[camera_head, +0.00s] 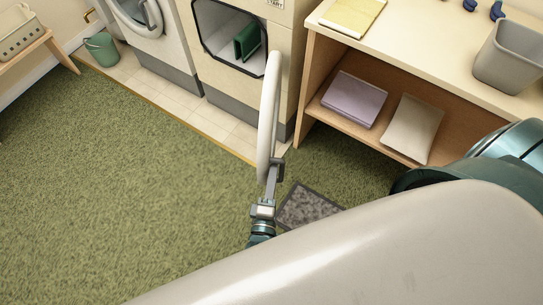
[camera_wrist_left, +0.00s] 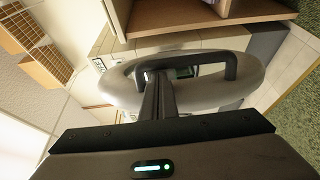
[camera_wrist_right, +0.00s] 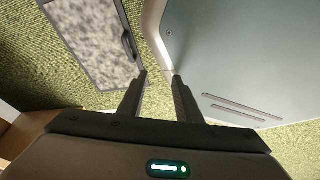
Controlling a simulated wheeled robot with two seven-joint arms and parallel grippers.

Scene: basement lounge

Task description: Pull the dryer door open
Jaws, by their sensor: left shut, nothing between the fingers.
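The dryer (camera_head: 285,60) stands at the top centre of the head view. Its drum opening is uncovered, with a dark green item (camera_head: 247,42) inside. The dryer door (camera_head: 268,115) is swung wide out and appears nearly edge-on. My left gripper (camera_head: 272,178) is shut and empty at the door's lower end, by the grey handle (camera_head: 280,168). In the left wrist view, the fingers (camera_wrist_left: 158,95) overlap the door ring (camera_wrist_left: 120,92), near one end of its dark handle (camera_wrist_left: 231,66); contact is unclear. My right gripper (camera_wrist_right: 160,76) is open and empty, away from the door.
A wooden shelf unit (camera_head: 310,75) right of the dryer carries a grey bin (camera_head: 510,60) and folded cloths (camera_head: 355,97). A second machine (camera_head: 150,40) and green bucket (camera_head: 101,48) stand left. Green carpet is clear at left.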

